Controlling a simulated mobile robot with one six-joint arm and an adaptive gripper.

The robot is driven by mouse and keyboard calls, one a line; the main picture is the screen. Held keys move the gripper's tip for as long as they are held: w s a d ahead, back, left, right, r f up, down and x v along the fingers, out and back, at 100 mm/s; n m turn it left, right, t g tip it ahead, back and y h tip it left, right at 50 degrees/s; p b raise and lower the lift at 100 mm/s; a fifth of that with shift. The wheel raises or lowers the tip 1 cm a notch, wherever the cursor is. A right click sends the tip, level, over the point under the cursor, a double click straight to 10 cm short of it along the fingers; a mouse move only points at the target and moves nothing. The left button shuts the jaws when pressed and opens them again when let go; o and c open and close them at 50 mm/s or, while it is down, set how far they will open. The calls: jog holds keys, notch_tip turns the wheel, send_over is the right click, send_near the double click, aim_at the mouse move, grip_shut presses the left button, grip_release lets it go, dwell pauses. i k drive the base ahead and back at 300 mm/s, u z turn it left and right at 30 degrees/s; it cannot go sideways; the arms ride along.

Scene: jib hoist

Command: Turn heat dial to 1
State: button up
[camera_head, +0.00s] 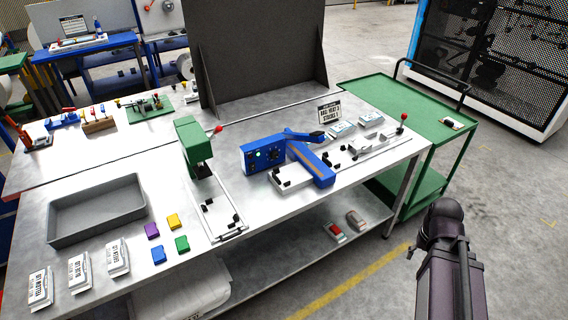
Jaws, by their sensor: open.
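A blue sealer-like machine (252,160) stands on the grey metal bench, right of the middle. Its front face has a lit green light (258,154) and small dark knobs. A dark knob (275,155) to the right of the light looks like a dial. Its number and pointer are too small to read. A blue arm (296,136) with a black end reaches right from the machine. A small printed sign (329,112) that mentions heat stands behind it. My gripper is not in view; only a dark part of my arm shows at the lower right.
A green press (193,143) with a red-tipped lever stands left of the machine. Fixtures with black clamps lie to its right. A grey tray (97,212) and coloured blocks are at front left. A dark upright panel (254,45) stands behind. A green cart (428,112) is at right.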

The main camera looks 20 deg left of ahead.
aim_at(275, 154)
jog(key=z, duration=0.2)
jog(key=k, duration=0.7)
jog(key=u, duration=1.7)
jog(key=i, duration=1.15)
jog(key=u, duration=0.1)
